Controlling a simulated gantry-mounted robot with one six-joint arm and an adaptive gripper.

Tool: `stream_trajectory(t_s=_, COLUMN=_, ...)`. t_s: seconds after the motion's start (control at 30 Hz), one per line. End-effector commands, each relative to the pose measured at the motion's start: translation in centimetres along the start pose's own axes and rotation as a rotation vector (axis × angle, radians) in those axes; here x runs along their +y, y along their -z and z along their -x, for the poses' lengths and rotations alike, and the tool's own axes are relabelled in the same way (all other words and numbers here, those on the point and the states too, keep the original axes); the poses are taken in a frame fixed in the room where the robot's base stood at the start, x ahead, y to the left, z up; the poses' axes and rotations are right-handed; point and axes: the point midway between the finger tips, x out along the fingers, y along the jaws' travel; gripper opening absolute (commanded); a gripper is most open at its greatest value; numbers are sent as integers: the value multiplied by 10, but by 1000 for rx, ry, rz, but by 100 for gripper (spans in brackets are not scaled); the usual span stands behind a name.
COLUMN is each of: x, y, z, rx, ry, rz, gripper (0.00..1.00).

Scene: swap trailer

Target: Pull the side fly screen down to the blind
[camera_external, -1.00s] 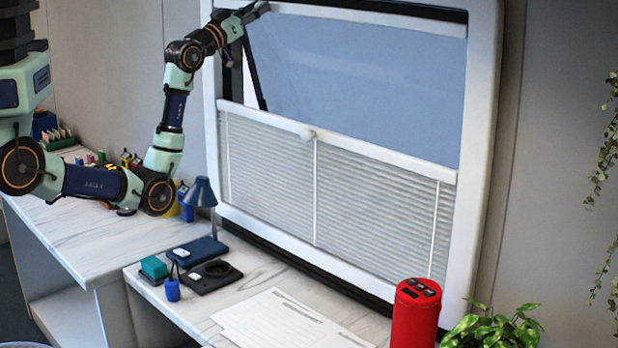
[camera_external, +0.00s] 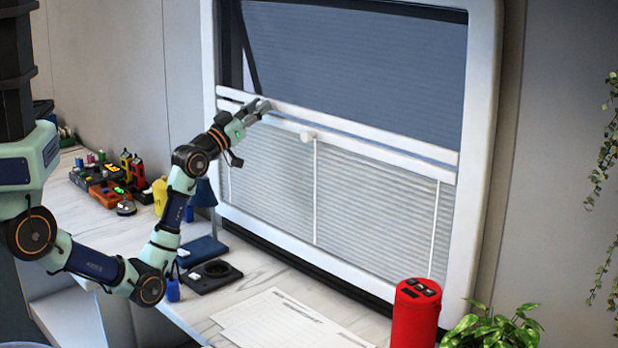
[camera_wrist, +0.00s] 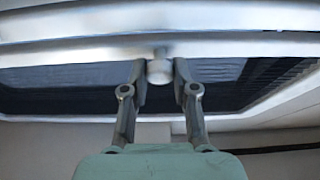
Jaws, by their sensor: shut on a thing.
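The side fly screen is a dark fine mesh (camera_external: 360,62) covering the upper window opening, with a white bottom bar (camera_external: 370,135). The pleated blind (camera_external: 265,165) covers the lower part, topped by a white rail (camera_external: 375,152) with a round knob. The screen bar lies just above the blind rail, nearly parallel, with at most a narrow gap. My gripper (camera_external: 262,106) is at the left part of the screen bar. In the wrist view my gripper (camera_wrist: 161,78) has its fingers on either side of a pale round knob (camera_wrist: 159,72) on the screen bar.
A white window frame (camera_external: 483,100) surrounds both. Below, the worktop holds a blue lamp (camera_external: 203,193), a black tray (camera_external: 210,276), papers (camera_external: 275,320), a red cylinder (camera_external: 415,315) and a plant (camera_external: 495,330). A dark window strut (camera_external: 249,50) stands at upper left.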

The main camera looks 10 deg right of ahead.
Motion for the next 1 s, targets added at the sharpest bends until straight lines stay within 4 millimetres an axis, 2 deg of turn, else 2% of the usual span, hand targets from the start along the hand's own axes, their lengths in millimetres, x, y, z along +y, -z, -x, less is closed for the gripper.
stream_trajectory(t_s=0.1, x=0, y=-6, z=2, rx=-3, ry=0, rz=0, gripper=0)
stream_trajectory(t_s=0.43, x=0, y=-6, z=2, rx=-2, ry=0, rz=0, gripper=0)
stream_trajectory(t_s=0.47, x=0, y=-6, z=2, rx=-2, ry=0, rz=0, gripper=29)
stream_trajectory(t_s=0.6, x=0, y=-6, z=2, rx=-2, ry=0, rz=0, gripper=52)
stream_trajectory(t_s=0.87, x=0, y=-5, z=2, rx=0, ry=0, rz=0, gripper=52)
stream_trajectory(t_s=1.0, x=0, y=-6, z=14, rx=0, ry=0, rz=-1, gripper=52)
